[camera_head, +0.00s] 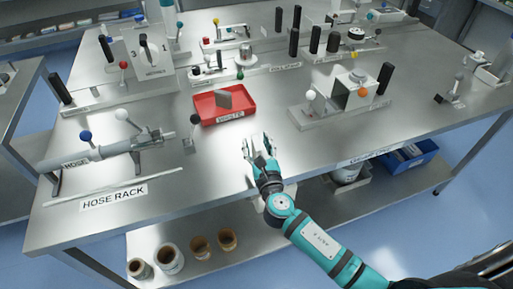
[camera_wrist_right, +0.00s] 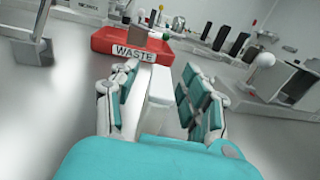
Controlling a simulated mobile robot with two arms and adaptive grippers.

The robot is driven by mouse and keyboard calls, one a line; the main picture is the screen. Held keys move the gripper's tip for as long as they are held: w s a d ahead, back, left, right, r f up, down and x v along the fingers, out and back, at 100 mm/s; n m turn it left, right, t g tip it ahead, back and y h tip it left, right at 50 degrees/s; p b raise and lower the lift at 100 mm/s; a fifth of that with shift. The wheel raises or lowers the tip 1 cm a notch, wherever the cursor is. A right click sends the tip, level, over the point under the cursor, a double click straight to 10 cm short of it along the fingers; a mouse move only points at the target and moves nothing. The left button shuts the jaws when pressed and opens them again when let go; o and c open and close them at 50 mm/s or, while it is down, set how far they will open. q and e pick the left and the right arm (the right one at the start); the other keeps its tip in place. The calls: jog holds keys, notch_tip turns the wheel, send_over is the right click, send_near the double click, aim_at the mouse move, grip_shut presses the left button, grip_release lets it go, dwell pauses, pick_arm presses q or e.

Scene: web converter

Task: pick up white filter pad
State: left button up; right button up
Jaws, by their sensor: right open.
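My right gripper (camera_head: 258,143) is open over the near part of the steel table, just in front of the red waste tray. It also shows in the right wrist view (camera_wrist_right: 160,90), with its fingers spread apart. A pale white block (camera_wrist_right: 161,84) shows between the fingers there; it may be the white filter pad, but I cannot tell for sure. Neither finger clearly touches it. My left gripper is not in view.
A hose fixture (camera_head: 105,150) and a HOSE RACK label (camera_head: 113,196) lie to the left. A fixture with white and orange knobs (camera_head: 345,102) stands to the right. Several fixtures with black posts fill the back. The table's front middle is bare.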

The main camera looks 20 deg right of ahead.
jog(key=shift+s, duration=0.1)
jog(key=shift+c, duration=1.3)
jog(key=c, duration=0.7)
jog(key=shift+r, duration=0.15)
